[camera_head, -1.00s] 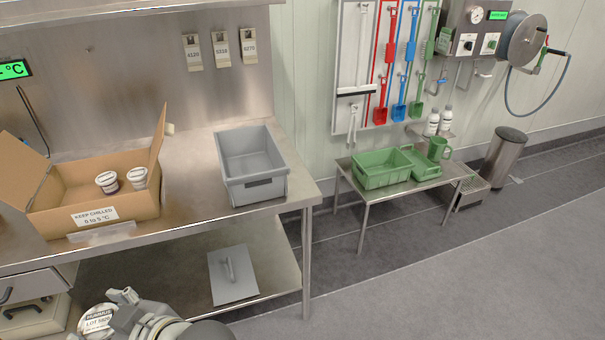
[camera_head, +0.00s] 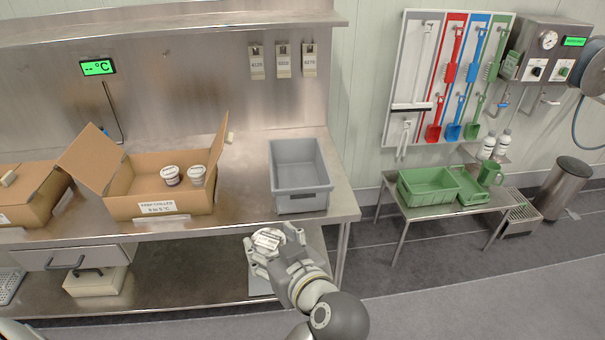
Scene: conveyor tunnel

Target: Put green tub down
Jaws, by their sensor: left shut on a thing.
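My left gripper (camera_head: 274,249) is shut on a round tub (camera_head: 268,238) with a pale, printed lid. The fingers and the steep angle hide most of its side, so I cannot tell its colour. In the picture it shows just below the grey crate (camera_head: 301,202), in front of the steel bench's front edge. Two white-lidded tubs stand in the open cardboard box (camera_head: 160,207) marked "KEEP CHILLED", one at its middle (camera_head: 170,175) and one at its right (camera_head: 197,175). The grey crate looks empty. My right gripper is not in view.
The steel bench (camera_head: 245,204) has bare space between the box and the grey crate. Another cardboard box (camera_head: 28,213) stands at the far left. A shelf runs overhead.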

